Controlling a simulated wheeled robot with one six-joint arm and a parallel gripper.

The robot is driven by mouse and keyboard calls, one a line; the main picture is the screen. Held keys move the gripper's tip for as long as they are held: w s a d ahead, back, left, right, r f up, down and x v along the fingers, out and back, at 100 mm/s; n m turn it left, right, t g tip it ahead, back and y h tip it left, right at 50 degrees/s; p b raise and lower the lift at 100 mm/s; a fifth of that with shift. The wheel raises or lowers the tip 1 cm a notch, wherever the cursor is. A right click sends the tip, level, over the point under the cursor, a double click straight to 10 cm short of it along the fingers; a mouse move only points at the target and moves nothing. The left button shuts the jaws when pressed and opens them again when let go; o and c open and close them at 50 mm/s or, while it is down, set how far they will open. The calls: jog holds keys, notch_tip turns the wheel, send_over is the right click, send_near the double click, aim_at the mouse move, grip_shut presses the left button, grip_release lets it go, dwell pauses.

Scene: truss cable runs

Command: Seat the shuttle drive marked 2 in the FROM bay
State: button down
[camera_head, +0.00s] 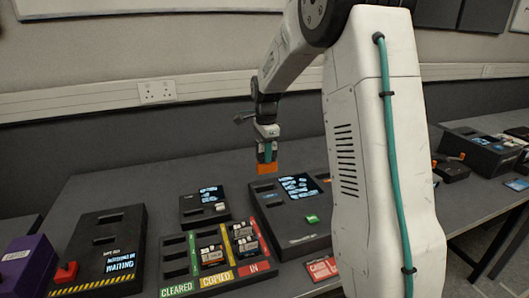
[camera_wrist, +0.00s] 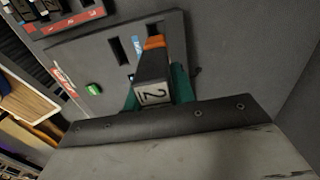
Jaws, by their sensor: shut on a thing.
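My gripper (camera_head: 267,148) is shut on a shuttle drive (camera_head: 266,168), a dark block with an orange end, held up above the table. In the wrist view the drive (camera_wrist: 153,75) shows a white label with a "2", between the teal fingers of my gripper (camera_wrist: 157,92). Its orange end points away from the wrist. A dark machine (camera_head: 290,238) with a lit screen and a green button lies below. In the wrist view this machine (camera_wrist: 90,52) shows dark slots; the held drive overlaps part of it. I cannot read which bay is FROM.
A tray (camera_head: 175,270) marked CLEARED, COPIED and IN holds several drives. Left of it stand a WAITING box (camera_head: 123,240) and a purple box (camera_head: 30,262). A small screened unit (camera_head: 190,215) sits behind the tray. A red card (camera_head: 321,268) lies at the front.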

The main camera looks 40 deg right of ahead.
aim_at(266, 167)
jog(key=shift+f, duration=3)
jog(key=shift+a+f, duration=0.15)
jog(key=shift+f, duration=2.05)
dwell(0.6)
jog(key=c, duration=0.8)
grip_release()
jog(key=shift+o, duration=0.2)
jog(key=shift+r, duration=0.15)
jog(key=shift+r, duration=3.65)
